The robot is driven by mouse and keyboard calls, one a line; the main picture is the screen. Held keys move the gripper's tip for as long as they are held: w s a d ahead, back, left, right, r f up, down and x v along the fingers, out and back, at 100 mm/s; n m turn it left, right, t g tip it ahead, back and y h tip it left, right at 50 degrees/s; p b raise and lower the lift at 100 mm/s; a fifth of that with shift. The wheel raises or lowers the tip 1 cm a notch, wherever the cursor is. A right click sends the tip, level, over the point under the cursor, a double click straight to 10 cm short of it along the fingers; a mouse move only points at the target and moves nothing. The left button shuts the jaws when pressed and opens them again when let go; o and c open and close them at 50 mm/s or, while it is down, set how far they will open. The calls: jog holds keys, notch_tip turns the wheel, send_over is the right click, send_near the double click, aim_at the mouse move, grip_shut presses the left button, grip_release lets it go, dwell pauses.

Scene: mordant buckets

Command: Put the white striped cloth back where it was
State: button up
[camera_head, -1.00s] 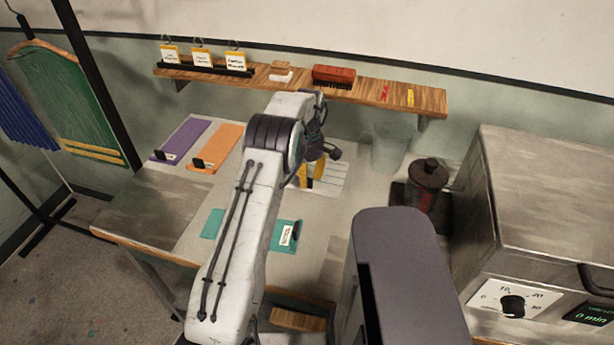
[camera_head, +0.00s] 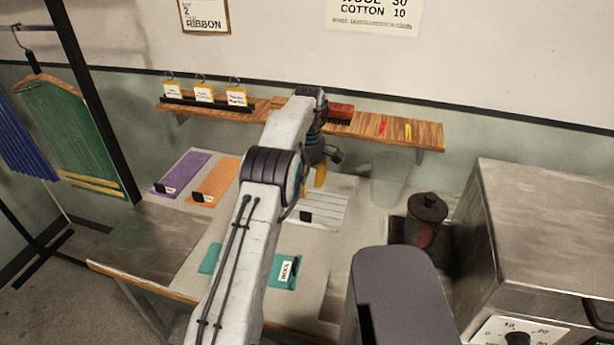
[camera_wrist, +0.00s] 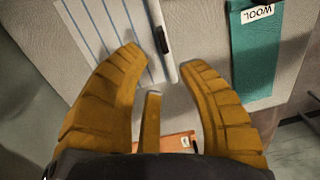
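The white striped cloth (camera_head: 328,209) lies flat on the work table, with a small black clip (camera_head: 305,216) near its left front corner. It also shows at the upper left in the wrist view (camera_wrist: 92,28), where the clip (camera_wrist: 162,40) sits near one edge. My gripper (camera_wrist: 162,57) has its yellow fingers spread apart with nothing between them. In the head view my gripper (camera_head: 318,178) hangs over the cloth's far side, partly hidden by my arm. Its height above the cloth is hard to tell.
A teal WOOL cloth (camera_head: 284,272) lies nearer on the table. Purple (camera_head: 184,171) and orange (camera_head: 217,182) cloths lie at the left. A clear bucket (camera_head: 389,180) and a dark lidded canister (camera_head: 427,215) stand right. A wooden shelf (camera_head: 365,125) runs behind.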

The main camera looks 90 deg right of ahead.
notch_tip(320, 180, up, 2)
jog(key=shift+r, duration=0.25)
